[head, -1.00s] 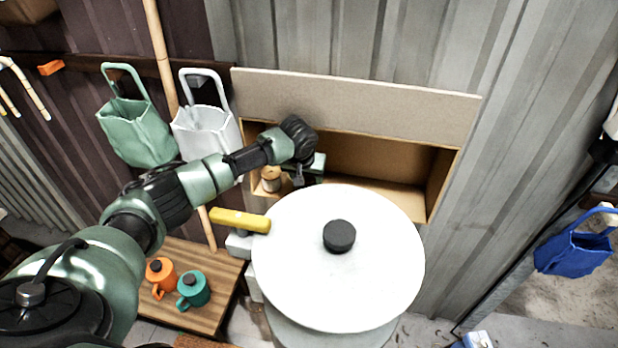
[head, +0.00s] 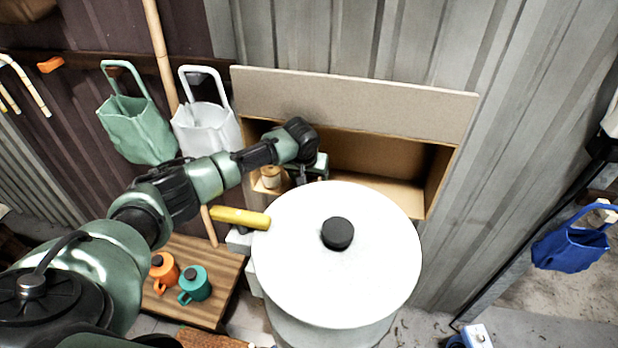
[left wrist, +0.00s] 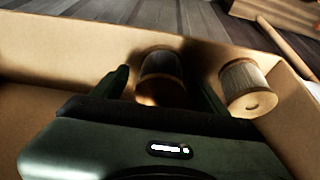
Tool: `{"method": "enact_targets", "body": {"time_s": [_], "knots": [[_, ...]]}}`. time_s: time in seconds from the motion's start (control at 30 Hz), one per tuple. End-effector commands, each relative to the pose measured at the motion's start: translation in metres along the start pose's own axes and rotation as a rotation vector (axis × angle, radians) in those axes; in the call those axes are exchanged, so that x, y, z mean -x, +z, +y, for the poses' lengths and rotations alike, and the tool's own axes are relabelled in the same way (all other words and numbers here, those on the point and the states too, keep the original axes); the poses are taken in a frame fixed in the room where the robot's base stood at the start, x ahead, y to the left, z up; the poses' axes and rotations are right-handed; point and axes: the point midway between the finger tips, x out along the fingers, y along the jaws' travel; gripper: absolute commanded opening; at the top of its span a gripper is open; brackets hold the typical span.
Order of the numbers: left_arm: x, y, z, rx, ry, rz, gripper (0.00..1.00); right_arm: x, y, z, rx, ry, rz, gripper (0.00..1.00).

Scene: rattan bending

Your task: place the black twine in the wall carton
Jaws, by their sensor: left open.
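The wall carton (head: 405,195) is an open cardboard box against the metal wall, with a raised flap above it; its inner wall fills much of the left wrist view (left wrist: 50,40). My left gripper (head: 312,168) reaches into its left part. In the left wrist view, a dark-looking twine spool (left wrist: 161,70) stands upright in the carton between the two open fingers. Its colour is hard to tell in the shade. A second, greyer spool (left wrist: 245,88) with a pale wooden base stands to its right. One spool (head: 270,178) shows beside the gripper in the head view. My right gripper is out of view.
A white round drum lid (head: 300,265) with a black knob stands in front of the carton. A yellow handle (head: 240,218) lies at its left. Green (head: 140,130) and white (head: 205,128) bags hang at left. Orange and teal mugs stand on a wooden table (head: 205,260).

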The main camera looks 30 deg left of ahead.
Motion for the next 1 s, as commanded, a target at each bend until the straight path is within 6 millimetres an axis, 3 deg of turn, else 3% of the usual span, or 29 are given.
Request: {"method": "enact_targets", "body": {"time_s": [0.53,1.0], "knots": [[0.07,0.0,0.0,0.0,0.002,0.002,0.74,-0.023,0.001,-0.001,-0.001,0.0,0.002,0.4],[0.077,-0.001,0.0,0.0,0.0,0.001,0.74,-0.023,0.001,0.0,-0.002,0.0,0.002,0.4]]}}
